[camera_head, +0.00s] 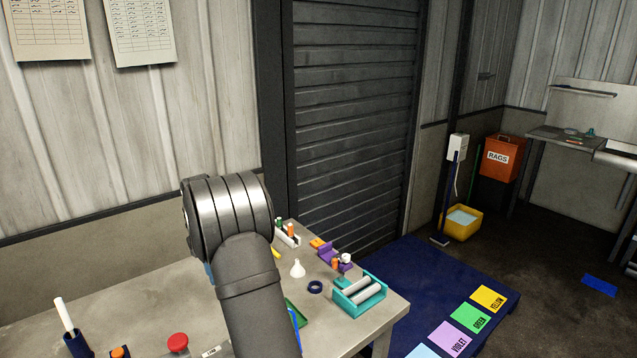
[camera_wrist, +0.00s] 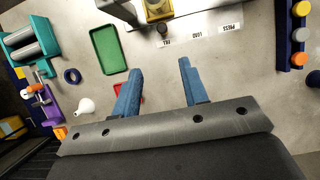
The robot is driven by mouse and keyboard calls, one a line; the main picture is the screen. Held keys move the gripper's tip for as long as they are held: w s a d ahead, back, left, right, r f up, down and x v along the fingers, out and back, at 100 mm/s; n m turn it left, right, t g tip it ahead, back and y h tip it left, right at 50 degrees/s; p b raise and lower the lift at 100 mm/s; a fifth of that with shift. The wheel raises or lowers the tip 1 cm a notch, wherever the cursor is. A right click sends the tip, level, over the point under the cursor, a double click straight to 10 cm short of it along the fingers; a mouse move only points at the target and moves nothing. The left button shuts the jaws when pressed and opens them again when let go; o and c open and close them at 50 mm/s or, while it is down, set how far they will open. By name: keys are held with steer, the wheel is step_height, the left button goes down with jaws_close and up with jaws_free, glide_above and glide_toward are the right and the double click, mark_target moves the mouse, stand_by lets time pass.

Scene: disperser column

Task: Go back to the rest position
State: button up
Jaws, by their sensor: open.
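My gripper (camera_wrist: 160,88) shows in the wrist view with its two blue fingers apart and nothing between them. It is above the grey worktable (camera_wrist: 218,68). In the head view my own dark arm stands over the table (camera_head: 385,318) and hides the gripper and much of the table's middle. No marker of a rest position shows.
Near the gripper are a green tray (camera_wrist: 108,49), a white funnel (camera_wrist: 84,107), a dark blue ring (camera_wrist: 72,75) and a teal roller stand (camera_wrist: 28,47). A yellow and grey device (camera_wrist: 157,10) stands by the FILL, LOAD and PRESS labels. A blue rack (camera_wrist: 292,40) holds several capped items.

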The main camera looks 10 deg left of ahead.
steer(key=x, duration=1.7)
steer(key=shift+s+f, duration=0.1)
steer(key=shift+f, duration=0.05)
steer(key=shift+s+a, duration=0.35)
steer(key=shift+a, duration=0.1)
steer(key=o, duration=1.3)
steer(key=shift+r, duration=0.3)
steer(key=s+d+r+t+y, duration=0.2)
steer(key=r, duration=0.9)
steer(key=s+d+r+t+y, duration=0.1)
steer(key=s+d+r, duration=0.1)
steer(key=r, duration=0.9)
steer(key=f, duration=0.9)
steer(key=shift+w+d+f, duration=0.15)
steer(key=shift+d+f, duration=0.05)
steer(key=shift+d, duration=0.05)
